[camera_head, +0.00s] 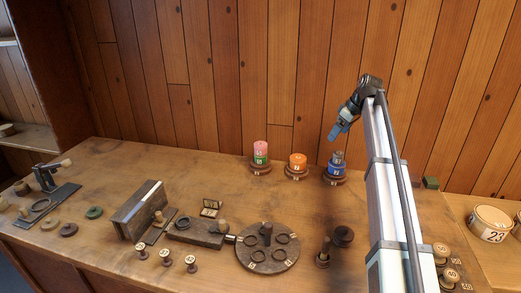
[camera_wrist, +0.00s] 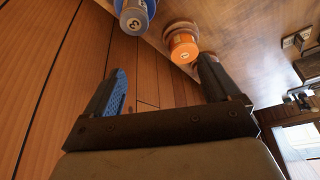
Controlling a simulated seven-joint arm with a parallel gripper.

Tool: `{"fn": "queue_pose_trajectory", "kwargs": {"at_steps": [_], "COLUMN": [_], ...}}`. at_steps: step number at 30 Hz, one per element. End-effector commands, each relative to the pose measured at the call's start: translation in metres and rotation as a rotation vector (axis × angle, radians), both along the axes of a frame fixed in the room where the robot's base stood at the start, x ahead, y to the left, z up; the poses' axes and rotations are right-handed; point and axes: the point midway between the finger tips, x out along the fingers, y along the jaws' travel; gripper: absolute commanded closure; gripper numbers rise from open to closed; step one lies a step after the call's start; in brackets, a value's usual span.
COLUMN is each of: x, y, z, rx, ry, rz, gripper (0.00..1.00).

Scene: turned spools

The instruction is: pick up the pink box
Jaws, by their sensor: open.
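The pink thing (camera_head: 260,147) in the head view looks like a round block rather than a clear box. It sits on a green block (camera_head: 260,159) on a round brown base at the back of the bench. My gripper (camera_head: 338,132) is up in the air, to the right of it and above the blue stack. In the wrist view, my gripper (camera_wrist: 161,80) has its two fingers apart with nothing between them. The pink thing cannot be made out in the wrist view; the right finger may hide it.
An orange block (camera_head: 298,160) stands just right of the pink one, and it also shows in the wrist view (camera_wrist: 184,46). A blue block (camera_head: 336,170) stands further right. A round board with rings (camera_head: 267,262) lies in front. The plank wall (camera_head: 230,60) rises close behind.

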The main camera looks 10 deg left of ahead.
Motion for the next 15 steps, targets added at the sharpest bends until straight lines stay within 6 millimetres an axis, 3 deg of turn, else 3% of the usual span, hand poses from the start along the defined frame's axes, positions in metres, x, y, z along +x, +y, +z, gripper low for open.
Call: {"fn": "queue_pose_trajectory", "kwargs": {"at_steps": [1,6,9,15], "x": [-0.003,-0.015,-0.022,-0.033], "y": [0.027,0.117,0.161,0.23], "z": [0.0,0.002,0.004,0.007], "rx": [0.0,0.0,-0.005,-0.019], "ry": [0.0,0.0,0.0,-0.012], "rz": [0.03,0.133,0.182,0.249], "gripper": [0.11,0.11,0.11,0.11]}}
